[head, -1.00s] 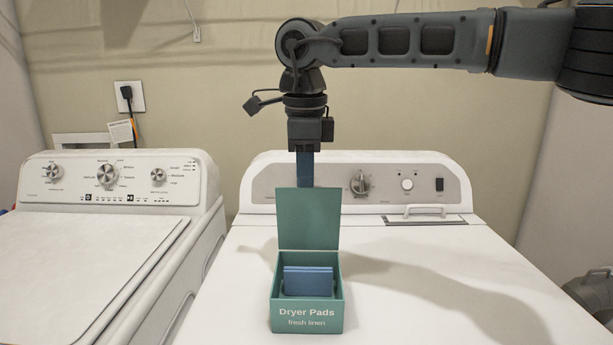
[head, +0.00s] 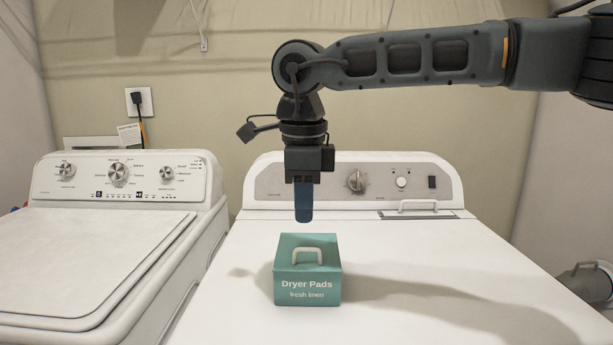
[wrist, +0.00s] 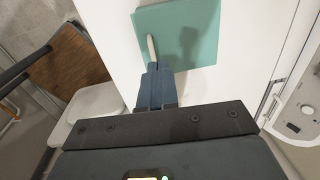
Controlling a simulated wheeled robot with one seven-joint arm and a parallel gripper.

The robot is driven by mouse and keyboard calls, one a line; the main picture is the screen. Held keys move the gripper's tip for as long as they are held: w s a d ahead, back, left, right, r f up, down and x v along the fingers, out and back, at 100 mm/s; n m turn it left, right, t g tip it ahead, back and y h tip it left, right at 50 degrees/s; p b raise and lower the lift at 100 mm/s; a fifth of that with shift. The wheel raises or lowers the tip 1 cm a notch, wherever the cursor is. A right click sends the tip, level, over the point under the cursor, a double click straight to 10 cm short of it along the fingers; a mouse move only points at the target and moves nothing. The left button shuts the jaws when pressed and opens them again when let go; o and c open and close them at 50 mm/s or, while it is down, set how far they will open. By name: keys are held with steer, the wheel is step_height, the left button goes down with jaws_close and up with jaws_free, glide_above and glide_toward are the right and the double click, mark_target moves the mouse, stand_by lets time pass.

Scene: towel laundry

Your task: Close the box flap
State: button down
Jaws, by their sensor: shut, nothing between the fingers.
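The teal Dryer Pads box (head: 307,290) stands on the white dryer top. Its flap (head: 296,248) lies down over the opening, with a white handle (head: 307,252) on top, and the pads inside are hidden. My gripper (head: 303,218) points straight down above and just behind the box, with its blue fingers together and nothing between them. In the wrist view the fingers (wrist: 154,68) reach toward the teal flap (wrist: 192,38) and the white handle (wrist: 151,46); I cannot tell whether they touch.
The dryer top (head: 420,270) is clear around the box. The dryer's control panel (head: 350,182) rises behind, with a white handle (head: 418,206) at its right. A washer (head: 110,240) stands to the left across a narrow gap.

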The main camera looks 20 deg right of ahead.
mark_target(304, 270)
steer(key=s+f+t+b, duration=0.1)
steer(key=f+b, duration=0.1)
steer(key=b, duration=0.1)
steer(key=s+a+f+t+h+b, duration=0.1)
steer(key=f+b, duration=0.1)
steer(key=b, duration=0.2)
steer(key=s+f+t+b, duration=0.1)
steer(key=f+b, duration=0.1)
steer(key=b, duration=0.2)
steer(key=shift+s+a+f+h, duration=0.2)
steer(key=shift+a+f+h, duration=0.05)
steer(key=shift+f+h, duration=0.1)
steer(key=shift+s+f+t+b, duration=0.1)
steer(key=shift+f+t+b, duration=0.2)
steer(key=shift+t+b, duration=0.55)
steer(key=shift+b, duration=0.35)
steer(key=shift+r, duration=0.1)
